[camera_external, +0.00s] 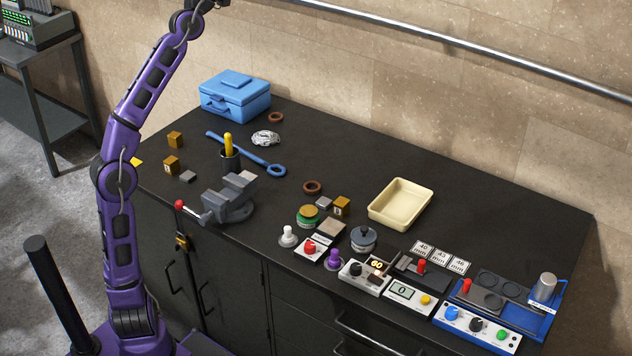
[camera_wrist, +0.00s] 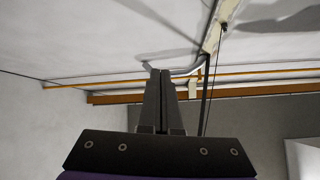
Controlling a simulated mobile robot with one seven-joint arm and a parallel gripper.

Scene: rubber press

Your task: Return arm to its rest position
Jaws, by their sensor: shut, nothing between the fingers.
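My purple arm (camera_external: 124,184) rises from its base at the lower left of the external view and reaches up to the top edge of the picture. Its end is cut off by that edge, so my gripper does not show fully there. In the wrist view my gripper (camera_wrist: 162,75) points up, its two dark fingers together with nothing between them. Behind the fingers are the pale ceiling and wall, with an orange pipe (camera_wrist: 95,82). The gripper touches nothing that I can see.
The black workbench (camera_external: 330,150) holds a blue toolbox (camera_external: 235,95), a grey vise (camera_external: 230,198), a cream tray (camera_external: 400,203), and a control panel (camera_external: 478,330) at the right. A metal rail (camera_external: 450,40) runs along the wall. The bench's back middle is clear.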

